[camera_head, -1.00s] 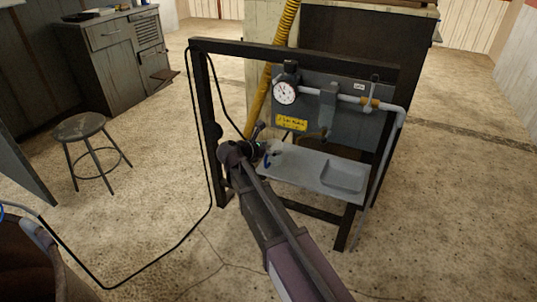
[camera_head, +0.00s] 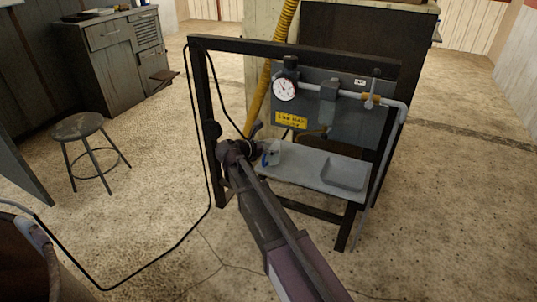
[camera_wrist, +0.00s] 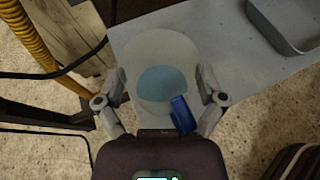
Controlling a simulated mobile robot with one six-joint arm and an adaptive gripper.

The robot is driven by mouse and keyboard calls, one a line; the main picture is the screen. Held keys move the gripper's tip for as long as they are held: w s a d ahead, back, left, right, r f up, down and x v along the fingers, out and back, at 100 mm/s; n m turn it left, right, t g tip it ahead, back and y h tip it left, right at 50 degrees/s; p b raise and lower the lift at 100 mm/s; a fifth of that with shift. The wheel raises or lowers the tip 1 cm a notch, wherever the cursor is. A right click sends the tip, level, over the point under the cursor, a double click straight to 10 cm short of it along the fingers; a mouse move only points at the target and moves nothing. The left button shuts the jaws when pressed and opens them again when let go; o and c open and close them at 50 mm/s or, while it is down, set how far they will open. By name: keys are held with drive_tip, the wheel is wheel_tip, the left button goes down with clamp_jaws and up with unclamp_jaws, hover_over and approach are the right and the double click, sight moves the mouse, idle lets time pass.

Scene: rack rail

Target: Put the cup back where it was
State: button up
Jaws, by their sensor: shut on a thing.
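The cup (camera_wrist: 150,62) is whitish with a pale blue area and a blue handle (camera_wrist: 181,114). In the wrist view it sits between the two fingers of my gripper (camera_wrist: 160,92), which is shut on it. In the head view the cup (camera_head: 271,155) shows small at the left end of the grey shelf (camera_head: 304,172), partly hidden by my gripper (camera_head: 262,150). I cannot tell whether its base touches the shelf.
A recessed tray (camera_head: 345,173) is at the right of the shelf. Behind are a dial gauge (camera_head: 285,90), a pipe and a yellow label (camera_head: 291,121). The dark frame (camera_head: 205,130) surrounds the shelf. A yellow hose (camera_head: 268,90) and black cables run at the left.

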drive_tip(key=shift+f+b, duration=0.4)
drive_tip(key=shift+f, duration=0.3)
drive_tip(key=shift+f, duration=0.1)
drive_tip(key=o, duration=1)
drive_tip(key=shift+c, duration=0.2)
drive_tip(key=shift+r, duration=0.2)
drive_tip(key=shift+s+a+r, duration=0.1)
drive_tip(key=shift+s, duration=0.05)
drive_tip(key=p+v, duration=0.4)
drive_tip(key=v, duration=0.7)
drive_tip(key=shift+s+a+p, duration=0.2)
drive_tip(key=shift+p, duration=0.15)
drive_tip(key=shift+r, duration=0.1)
